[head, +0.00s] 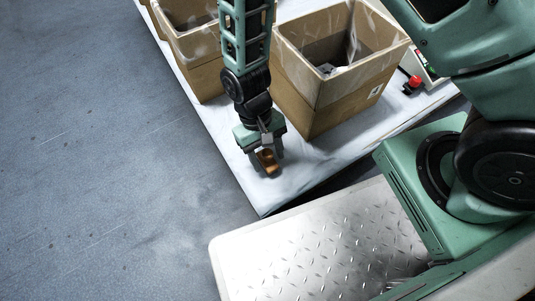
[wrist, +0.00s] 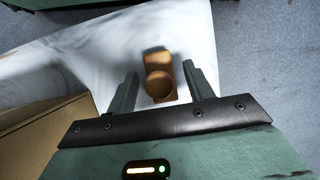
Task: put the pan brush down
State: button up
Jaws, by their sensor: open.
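The pan brush (head: 267,162) is a small orange-brown piece on the white table (head: 225,128), near its front corner. In the wrist view the brush (wrist: 159,78) shows a round end towards me and a blockier part behind it, with a shadow beside it. My gripper (head: 266,158) points down over it. In the wrist view my gripper (wrist: 160,85) is open, with one finger on each side of the brush and a visible gap to both. I cannot tell how high the fingertips are above the table.
An open cardboard box (head: 335,85) stands just right of my gripper, and its side (wrist: 35,135) shows close by in the wrist view. Another box (head: 195,55) stands behind to the left. A device with a red knob (head: 414,82) is at the table's far right.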

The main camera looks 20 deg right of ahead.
notch_tip(320, 180, up, 26)
jog(key=w+a+n+t+y+p, duration=0.1)
jog(key=a+n+t+p, duration=0.1)
jog(key=p, duration=0.5)
jog(key=s+d+r+n+t, duration=0.2)
jog(key=s+d+r+n, duration=0.1)
jog(key=s+d+r, duration=0.2)
jog(key=shift+s+r+t, duration=0.3)
jog(key=shift+s+r, duration=0.85)
jog(key=shift+r, duration=0.9)
